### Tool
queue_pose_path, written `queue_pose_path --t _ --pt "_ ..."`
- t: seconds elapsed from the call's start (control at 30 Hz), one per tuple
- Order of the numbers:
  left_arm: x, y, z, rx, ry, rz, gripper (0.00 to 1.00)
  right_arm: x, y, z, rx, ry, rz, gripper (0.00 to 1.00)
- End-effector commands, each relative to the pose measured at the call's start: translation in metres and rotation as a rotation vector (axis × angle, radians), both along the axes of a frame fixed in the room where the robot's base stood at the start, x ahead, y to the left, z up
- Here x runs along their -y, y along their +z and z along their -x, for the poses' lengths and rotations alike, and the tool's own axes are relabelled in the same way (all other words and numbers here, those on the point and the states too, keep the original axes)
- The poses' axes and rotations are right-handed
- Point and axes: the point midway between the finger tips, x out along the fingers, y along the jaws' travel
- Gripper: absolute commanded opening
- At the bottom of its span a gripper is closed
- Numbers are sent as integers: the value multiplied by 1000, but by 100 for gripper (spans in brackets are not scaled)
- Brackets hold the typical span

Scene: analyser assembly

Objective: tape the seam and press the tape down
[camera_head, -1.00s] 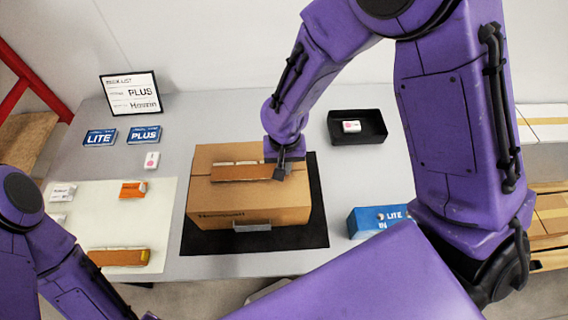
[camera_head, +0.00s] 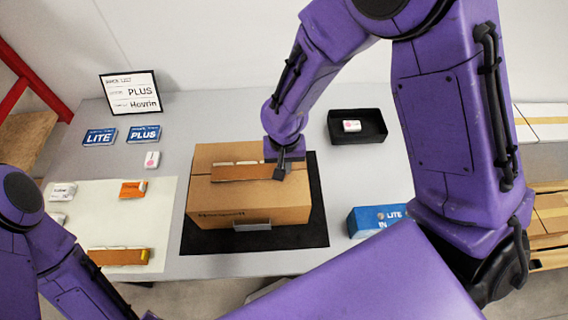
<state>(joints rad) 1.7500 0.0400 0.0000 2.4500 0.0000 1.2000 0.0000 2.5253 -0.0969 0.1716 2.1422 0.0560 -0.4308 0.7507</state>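A closed cardboard box (camera_head: 250,200) stands on a black mat (camera_head: 285,239) in the middle of the table. A darker brown strip (camera_head: 232,174) with pale marks along its back edge lies across the box top; I cannot tell whether it is the tape. My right gripper (camera_head: 280,172) points down at the right end of this strip, at or just above the box top. Its fingers are small and partly hidden, so I cannot tell whether it is open. My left arm is at the lower left, and its gripper is out of view.
A black tray (camera_head: 373,138) with a small white item stands at the back right. A blue box (camera_head: 374,221) is right of the mat. A pale sheet (camera_head: 110,218) at left holds small packs and an orange-brown strip (camera_head: 120,257). A sign (camera_head: 131,93) stands behind blue cards.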

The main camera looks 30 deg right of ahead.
Motion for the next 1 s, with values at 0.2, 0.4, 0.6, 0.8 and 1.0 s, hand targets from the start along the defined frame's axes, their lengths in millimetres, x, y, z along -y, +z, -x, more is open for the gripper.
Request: queue_pose_path --t 0.2,0.4,0.6,0.8,1.0 --pt "0 0 0 0 0 0 0 0 0 0 -1 0 0 36" --pt "0 0 0 0 0 0 0 0 2 0 0 0 0 36" --pt "0 0 0 0 0 0 0 0 18 0 1 -1 -1 36" --pt "0 0 0 0 0 0 0 0 35 0 1 0 -1 36" --pt "0 0 0 0 0 0 0 0 52 0 1 0 -1 36"
